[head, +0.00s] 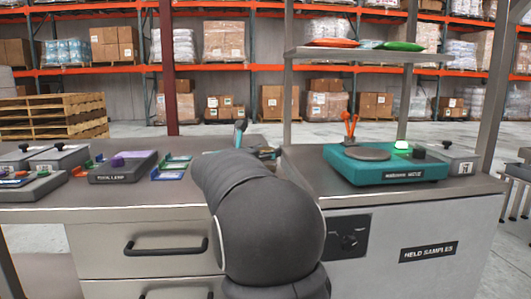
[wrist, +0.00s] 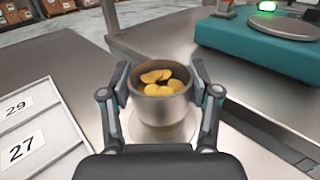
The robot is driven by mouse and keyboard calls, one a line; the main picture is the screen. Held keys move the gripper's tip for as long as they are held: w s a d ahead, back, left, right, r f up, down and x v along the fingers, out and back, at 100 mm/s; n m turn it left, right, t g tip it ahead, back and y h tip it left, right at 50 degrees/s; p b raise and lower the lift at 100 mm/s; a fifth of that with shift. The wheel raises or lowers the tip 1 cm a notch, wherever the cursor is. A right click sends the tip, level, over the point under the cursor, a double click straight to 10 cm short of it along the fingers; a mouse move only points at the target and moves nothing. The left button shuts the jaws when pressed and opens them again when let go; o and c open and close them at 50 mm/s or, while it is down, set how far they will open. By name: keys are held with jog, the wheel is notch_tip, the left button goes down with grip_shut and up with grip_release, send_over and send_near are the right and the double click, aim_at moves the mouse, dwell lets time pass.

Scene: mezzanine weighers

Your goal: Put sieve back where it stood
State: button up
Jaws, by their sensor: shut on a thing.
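My gripper (wrist: 161,100) is shut on a round metal cup-shaped vessel, which I take to be the sieve (wrist: 164,112). Its fingers press on it from left and right. The sieve is upright and holds several yellow pieces (wrist: 155,77). A pale round patch (wrist: 180,134) shows on the grey counter just below the sieve; I cannot tell whether the sieve touches the counter. In the head view my own arm hides the sieve and most of the gripper.
A teal weigher (head: 385,167) with a round pan and a lit green lamp stands to the right. A dark labelled device (head: 122,172), coloured trays (head: 170,170) and grey boxes (head: 60,158) stand on the left counter (head: 130,203). A numbered white panel (wrist: 38,135) lies left of the gripper.

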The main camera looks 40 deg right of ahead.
jog(key=o, duration=1.6)
jog(key=shift+f, duration=0.1)
jog(key=shift+r, duration=0.25)
jog(key=v, duration=1.2)
jog(key=shift+b, duration=0.3)
